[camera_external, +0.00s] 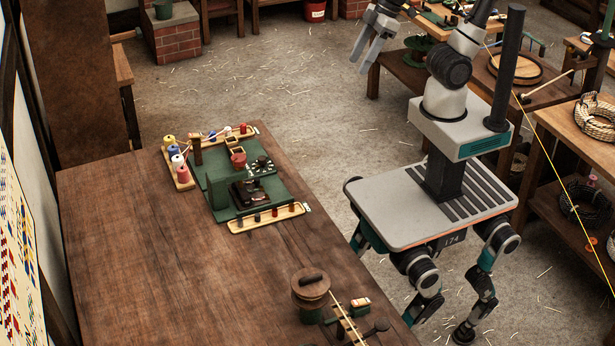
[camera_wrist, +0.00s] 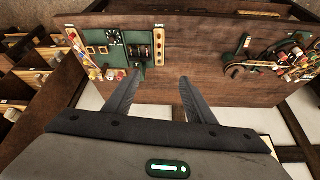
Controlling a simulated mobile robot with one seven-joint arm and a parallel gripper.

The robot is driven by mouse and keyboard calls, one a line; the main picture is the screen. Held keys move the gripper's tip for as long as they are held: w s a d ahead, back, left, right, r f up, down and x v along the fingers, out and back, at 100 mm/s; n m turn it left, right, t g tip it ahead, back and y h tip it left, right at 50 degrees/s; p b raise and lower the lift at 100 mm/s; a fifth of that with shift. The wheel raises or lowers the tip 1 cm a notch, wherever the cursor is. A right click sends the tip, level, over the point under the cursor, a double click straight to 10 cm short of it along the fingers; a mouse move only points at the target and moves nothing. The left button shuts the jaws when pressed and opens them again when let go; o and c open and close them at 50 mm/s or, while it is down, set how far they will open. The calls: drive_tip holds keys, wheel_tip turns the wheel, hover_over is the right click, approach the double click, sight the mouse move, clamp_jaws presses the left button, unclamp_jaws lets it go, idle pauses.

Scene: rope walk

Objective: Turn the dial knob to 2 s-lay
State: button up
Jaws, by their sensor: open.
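The dial (camera_external: 261,164) is a small dark round knob with pale marks around it, on a green board (camera_external: 219,176) on the wooden table. It also shows small in the wrist view (camera_wrist: 112,35), near the upper left. Its pointer and labels are too small to read. My gripper (camera_external: 361,66) is raised over the floor, well apart from the dial and beyond the table's right side. In the wrist view its two dark fingers (camera_wrist: 160,78) are spread with nothing between them.
A dark box (camera_external: 247,193) stands on the board near the dial. Trays with spools (camera_external: 180,172) and small pegs (camera_external: 268,217) flank it. A wooden drum device (camera_external: 311,287) stands nearer the front. The table's left part (camera_external: 130,240) is clear. Benches with baskets (camera_external: 598,115) stand at right.

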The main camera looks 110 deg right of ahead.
drive_tip(key=w+d+f+m+b, duration=0.1)
drive_tip(key=w, duration=0.1)
drive_tip(key=w+d+f+m+b, duration=0.1)
drive_tip(key=w+d, duration=0.1)
drive_tip(key=w, duration=0.1)
drive_tip(key=w+d+f+m+g+b, duration=0.1)
drive_tip(key=w+d, duration=0.1)
drive_tip(key=w, duration=0.1)
drive_tip(key=shift+w+f+h+b, duration=0.1)
drive_tip(key=shift+f+h+b, duration=0.1)
drive_tip(key=shift+h+b, duration=0.1)
drive_tip(key=shift+c, duration=0.4)
drive_tip(key=m+g+y+b, duration=0.1)
drive_tip(key=m+g+b, duration=0.3)
drive_tip(key=m+b, duration=0.75)
hover_over(262, 158)
wheel_tip(262, 158, down, 25)
wheel_tip(262, 158, down, 16)
drive_tip(key=shift+f+b, duration=0.15)
drive_tip(key=shift+b, duration=0.95)
drive_tip(key=c, duration=1)
